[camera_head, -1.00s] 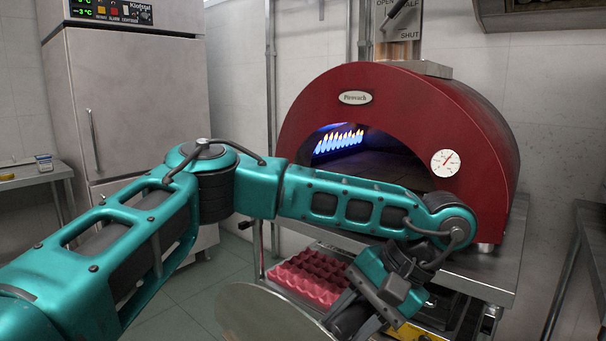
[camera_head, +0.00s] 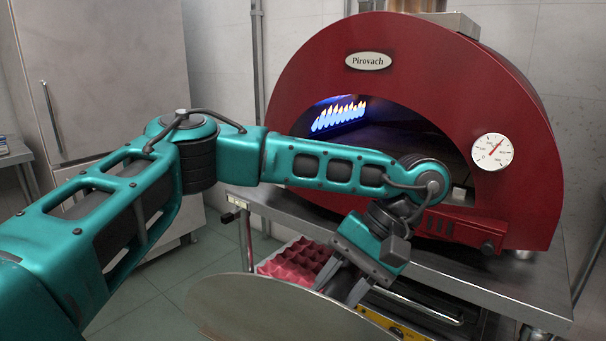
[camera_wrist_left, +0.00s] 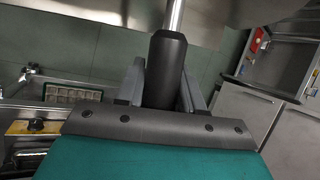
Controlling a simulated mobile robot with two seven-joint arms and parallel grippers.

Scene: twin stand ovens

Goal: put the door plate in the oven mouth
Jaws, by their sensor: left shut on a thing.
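The red oven (camera_head: 330,75) stands on a steel stand, with blue and orange flames (camera_head: 338,114) inside its mouth (camera_head: 400,140), which is uncovered. The door plate (camera_head: 285,310) is a large pale metal disc-like sheet, low in front of the stand and apart from the oven. My left gripper (camera_head: 355,292) is at the plate's upper edge in the head view. In the left wrist view the jaws (camera_wrist_left: 165,95) are shut on a dark handle (camera_wrist_left: 166,70) with a metal rod that runs up to the plate (camera_wrist_left: 235,12). My left forearm covers part of the oven mouth. My right gripper is not in view.
The steel stand top (camera_head: 440,270) runs in front of the oven. A pink egg tray (camera_head: 297,262) lies on a lower level beneath. A white dial (camera_head: 492,152) is on the oven front. A tall fridge (camera_head: 105,75) stands at the left, with open floor between.

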